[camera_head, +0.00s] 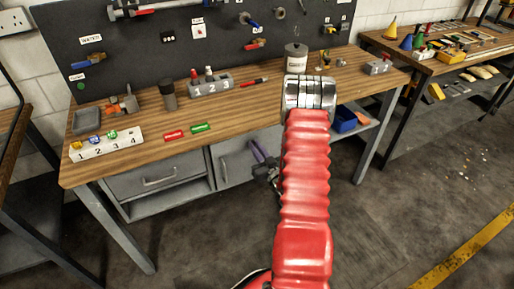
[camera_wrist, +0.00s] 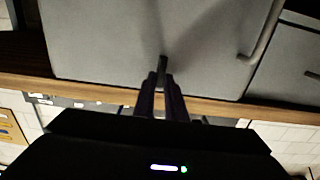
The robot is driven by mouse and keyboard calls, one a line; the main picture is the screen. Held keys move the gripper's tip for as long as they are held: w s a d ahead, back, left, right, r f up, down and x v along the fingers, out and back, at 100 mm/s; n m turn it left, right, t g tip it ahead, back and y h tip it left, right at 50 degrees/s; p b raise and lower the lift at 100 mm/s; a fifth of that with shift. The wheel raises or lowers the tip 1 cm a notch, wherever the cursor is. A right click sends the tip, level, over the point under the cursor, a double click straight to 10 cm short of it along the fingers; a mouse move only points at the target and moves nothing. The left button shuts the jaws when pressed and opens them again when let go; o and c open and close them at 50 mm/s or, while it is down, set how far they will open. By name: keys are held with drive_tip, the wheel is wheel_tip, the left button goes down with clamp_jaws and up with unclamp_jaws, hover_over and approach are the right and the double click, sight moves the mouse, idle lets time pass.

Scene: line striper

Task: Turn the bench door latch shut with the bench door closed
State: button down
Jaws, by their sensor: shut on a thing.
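The bench door (camera_head: 235,167) is a grey panel under the wooden workbench, right of the drawer, and looks closed in the head view. It fills the upper part of the wrist view (camera_wrist: 100,45), which looks upside down, with its bar handle (camera_wrist: 263,35) at the right. The latch (camera_wrist: 162,62) is a small dark grey tab near the door's edge by the benchtop. My gripper (camera_wrist: 161,78) has its two dark purple fingers shut on the latch. In the head view my gripper (camera_head: 260,154) is at the door's front, and the latch is hidden there.
The drawer (camera_head: 157,178) is left of the door with an open shelf below. The benchtop (camera_head: 240,115) overhangs just above my gripper. A blue bin (camera_head: 346,122) sits on the shelf at right. The floor (camera_head: 400,200) in front is open.

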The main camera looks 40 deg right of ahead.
drive_tip(key=shift+d, duration=0.1)
idle(0.3)
drive_tip(key=shift+n, duration=0.3)
drive_tip(key=n, duration=0.7)
drive_tip(key=a+n, duration=0.1)
drive_tip(key=n, duration=0.2)
drive_tip(key=shift+w+a+f+n, duration=0.1)
drive_tip(key=shift+w+f+n, duration=0.05)
drive_tip(key=shift+f+n, duration=0.25)
drive_tip(key=n, duration=0.3)
drive_tip(key=shift+a+f+n, duration=0.15)
drive_tip(key=shift+n, duration=0.15)
drive_tip(key=shift+f+n, duration=0.2)
drive_tip(key=shift+n, duration=1.3)
drive_tip(key=shift+a, duration=0.1)
